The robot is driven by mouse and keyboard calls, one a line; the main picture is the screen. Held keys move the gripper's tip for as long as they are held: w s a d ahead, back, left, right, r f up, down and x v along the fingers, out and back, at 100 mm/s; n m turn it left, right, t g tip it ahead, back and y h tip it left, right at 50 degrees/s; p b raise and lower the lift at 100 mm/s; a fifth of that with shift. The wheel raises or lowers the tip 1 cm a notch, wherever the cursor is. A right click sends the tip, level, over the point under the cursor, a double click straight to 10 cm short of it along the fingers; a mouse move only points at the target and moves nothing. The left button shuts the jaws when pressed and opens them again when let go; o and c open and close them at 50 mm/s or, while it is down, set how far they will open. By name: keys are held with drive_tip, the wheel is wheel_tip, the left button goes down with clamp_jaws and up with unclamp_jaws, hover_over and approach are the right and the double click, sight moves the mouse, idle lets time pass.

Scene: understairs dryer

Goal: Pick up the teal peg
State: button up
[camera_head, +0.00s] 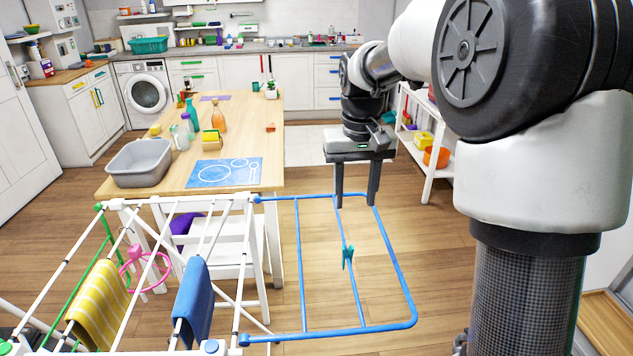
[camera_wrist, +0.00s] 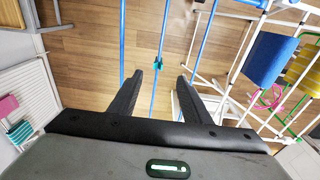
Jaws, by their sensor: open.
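The teal peg (camera_head: 347,256) is clipped on the middle blue rail of the drying rack's fold-out wing (camera_head: 399,264). It also shows in the wrist view (camera_wrist: 158,64), small, beyond my fingertips and roughly between them. My gripper (camera_head: 356,203) is open and empty, with its fingers pointing down. In the head view it is over the far end of the wing, farther back than the peg. In the wrist view my two dark fingers (camera_wrist: 171,69) stand apart, with nothing between them touching either one.
The white rack (camera_head: 139,202) to the left carries a yellow striped cloth (camera_head: 98,302), a blue cloth (camera_head: 192,301) and a pink ring hanger (camera_head: 146,268). A wooden table (camera_head: 255,135) holds a grey basin (camera_head: 139,162) and bottles. A white shelf (camera_head: 426,186) stands behind my gripper.

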drive_tip(key=w+f+g, duration=0.1)
drive_tip(key=w+f, duration=0.3)
drive_tip(key=f, duration=0.3)
drive_tip(key=b, duration=0.2)
hover_over(348, 256)
wheel_tip(348, 256, down, 11)
drive_tip(key=shift+a+r, duration=0.1)
drive_tip(key=shift+w+f, duration=0.15)
drive_tip(key=shift+f, duration=1.4)
drive_tip(key=shift+w+f, duration=0.1)
drive_tip(key=shift+f, duration=1.4)
drive_tip(key=c, duration=1.1)
